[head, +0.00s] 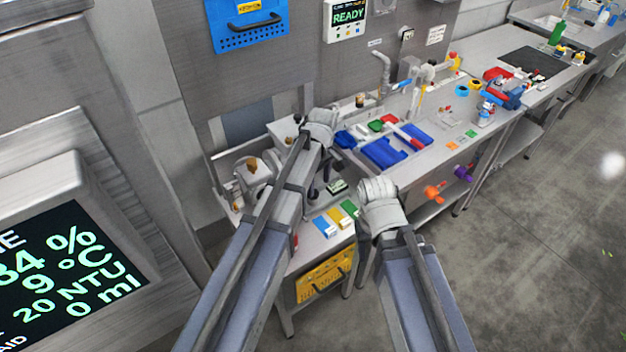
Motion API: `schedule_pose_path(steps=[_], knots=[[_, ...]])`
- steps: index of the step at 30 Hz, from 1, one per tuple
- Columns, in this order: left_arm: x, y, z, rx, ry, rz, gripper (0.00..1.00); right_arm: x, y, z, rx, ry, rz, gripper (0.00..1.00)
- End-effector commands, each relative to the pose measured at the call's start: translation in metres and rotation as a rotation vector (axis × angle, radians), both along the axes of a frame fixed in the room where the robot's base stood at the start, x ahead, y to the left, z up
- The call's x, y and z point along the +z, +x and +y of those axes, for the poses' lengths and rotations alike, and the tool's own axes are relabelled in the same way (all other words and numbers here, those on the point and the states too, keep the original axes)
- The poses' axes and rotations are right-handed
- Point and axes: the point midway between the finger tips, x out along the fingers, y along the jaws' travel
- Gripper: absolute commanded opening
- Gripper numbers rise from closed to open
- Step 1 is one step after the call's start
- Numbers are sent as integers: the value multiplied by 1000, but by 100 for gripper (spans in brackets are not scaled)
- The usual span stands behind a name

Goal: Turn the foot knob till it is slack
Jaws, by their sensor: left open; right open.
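I cannot make out a foot knob for certain. An orange knob-like part (433,192) and a purple one (463,172) show below the front edge of the long bench (490,138); I cannot tell whether either is the foot knob. My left arm reaches up over the near end of the bench. Its gripper (318,186) shows only as small dark parts beside the arm, open and apparently empty. My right arm bends above the floor in front of the bench, left of the orange part. Its gripper is hidden behind my arm.
Blue trays (384,153) with red and green items lie on the bench. A wall display (347,17) reads READY. A large readout (62,270) stands left.

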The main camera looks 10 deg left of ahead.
Motion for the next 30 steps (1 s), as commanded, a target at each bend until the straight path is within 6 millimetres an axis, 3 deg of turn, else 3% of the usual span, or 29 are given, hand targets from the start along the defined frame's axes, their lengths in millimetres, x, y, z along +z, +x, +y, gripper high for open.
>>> schedule_pose_path(steps=[1,7,20,30], knots=[[12,22,8,100,-6,-4,80,12,0,0,0,0,0,50],[21,51,26,351,-17,-12,80,21,0,0,0,0,0,50],[13,53,28,397,-19,-14,80,13,0,0,0,0,0,50],[-25,53,28,395,-19,-14,80,-25,0,0,-1,0,0,50]])
